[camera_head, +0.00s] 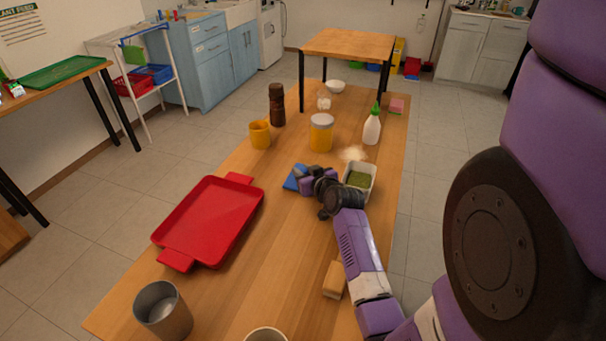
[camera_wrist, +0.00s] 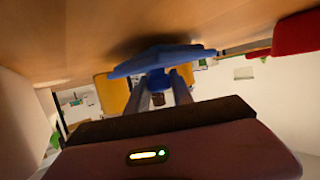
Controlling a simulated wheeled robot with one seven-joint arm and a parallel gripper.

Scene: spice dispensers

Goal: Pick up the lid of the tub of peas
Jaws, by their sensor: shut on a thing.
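The blue lid (camera_head: 292,180) is on the left of the tub of peas, close to the tabletop. It also shows in the wrist view (camera_wrist: 160,61), which is turned upside down, with a dark shadow on the wood beside it. My gripper (camera_head: 303,184) is shut on the small knob of the lid; its two fingers show on either side of the knob in the wrist view (camera_wrist: 160,82). I cannot tell whether the lid touches the table. The white tub (camera_head: 374,186) stands uncovered, with green peas (camera_head: 358,179) in it, just right of my gripper.
A red tray (camera_head: 210,220) lies to the left on the table (camera_head: 270,260). A yellow jar (camera_head: 321,133), yellow mug (camera_head: 260,135), brown grinder (camera_head: 276,105) and green-capped bottle (camera_head: 372,128) stand farther back. A sponge-like block (camera_head: 333,279) lies near my arm.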

